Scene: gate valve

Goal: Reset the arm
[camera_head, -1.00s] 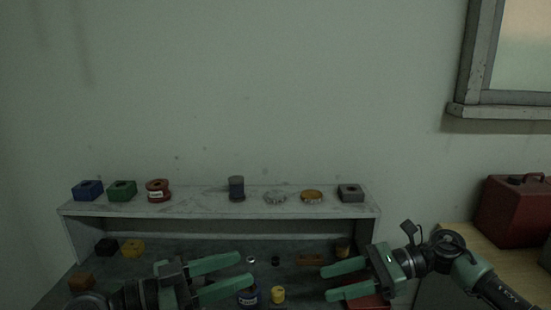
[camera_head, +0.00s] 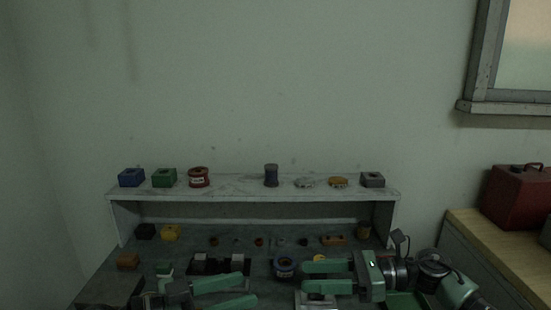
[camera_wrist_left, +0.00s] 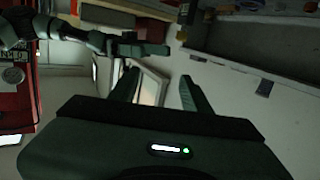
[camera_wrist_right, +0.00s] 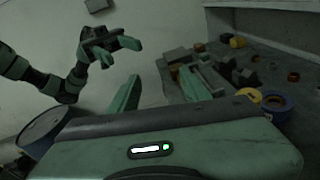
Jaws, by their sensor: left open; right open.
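My left gripper (camera_head: 238,293) is at the lower left of the head view, over the front of the workbench. Its two green fingers are spread and empty. My right gripper (camera_head: 326,276) is at the lower right of the bench, with its fingers pointing left, open and empty. In the left wrist view the left fingers (camera_wrist_left: 158,88) stand apart with nothing between them. In the right wrist view the right fingers (camera_wrist_right: 160,95) are also apart, and my left arm shows at the upper left. The bench top below both grippers is partly hidden by them.
A grey shelf (camera_head: 240,193) runs along the bench's back, holding a blue block (camera_head: 131,178), a green block (camera_head: 164,178), a red spool (camera_head: 199,177) and other parts. A blue spool (camera_head: 284,268) lies between the grippers. A red box (camera_head: 517,196) stands on the right cabinet.

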